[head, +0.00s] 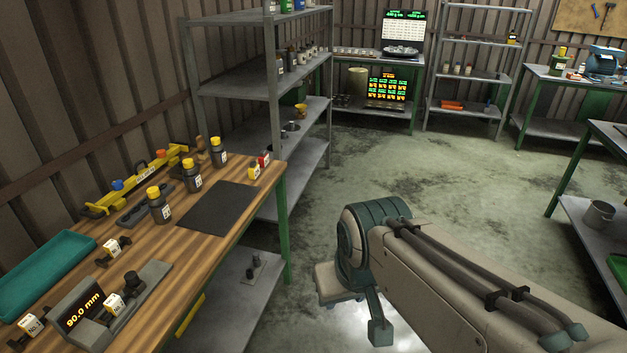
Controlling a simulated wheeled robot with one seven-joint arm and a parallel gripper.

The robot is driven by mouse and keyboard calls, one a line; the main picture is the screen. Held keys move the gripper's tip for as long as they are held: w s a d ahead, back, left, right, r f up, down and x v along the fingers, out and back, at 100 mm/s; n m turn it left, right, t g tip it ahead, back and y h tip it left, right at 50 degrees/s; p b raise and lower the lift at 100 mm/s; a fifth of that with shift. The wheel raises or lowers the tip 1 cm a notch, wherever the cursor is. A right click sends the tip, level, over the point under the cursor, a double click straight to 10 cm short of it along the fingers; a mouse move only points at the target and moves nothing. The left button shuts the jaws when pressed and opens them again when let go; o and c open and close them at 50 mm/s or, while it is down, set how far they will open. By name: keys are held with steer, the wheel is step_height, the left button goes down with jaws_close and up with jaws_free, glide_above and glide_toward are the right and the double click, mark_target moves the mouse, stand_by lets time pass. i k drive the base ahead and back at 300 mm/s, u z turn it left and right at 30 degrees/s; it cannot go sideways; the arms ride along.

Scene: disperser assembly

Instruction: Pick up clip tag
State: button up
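Small white-and-yellow numbered tags are on the wooden workbench (150,245) at left; I cannot tell which one the task means. One tag (112,247) sits on a dark clip-like part near the teal tray. Another tag (113,303) sits on the grey measuring device (75,312), which reads 90.0 mm. A third tag (30,325) is at the bottom left corner. Two small red and yellow pieces (260,166) with white labels stand at the bench's far right corner. My arm reaches in from the lower right, away from the bench; its gripper fingers are not visible.
The bench also holds a teal tray (42,270), yellow-capped bottles (192,176), a black mat (218,207) and a yellow level-like tool (140,182). A grey shelf rack (235,75) stands behind it. The floor (420,170) in the middle is clear.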

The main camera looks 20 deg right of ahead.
mark_target(253, 170)
steer(key=z, duration=0.85)
steer(key=i, duration=1.95)
steer(key=u, duration=1)
steer(key=i, duration=0.8)
steer(key=u, duration=1.1)
steer(key=i, duration=0.2)
steer(key=u, duration=0.1)
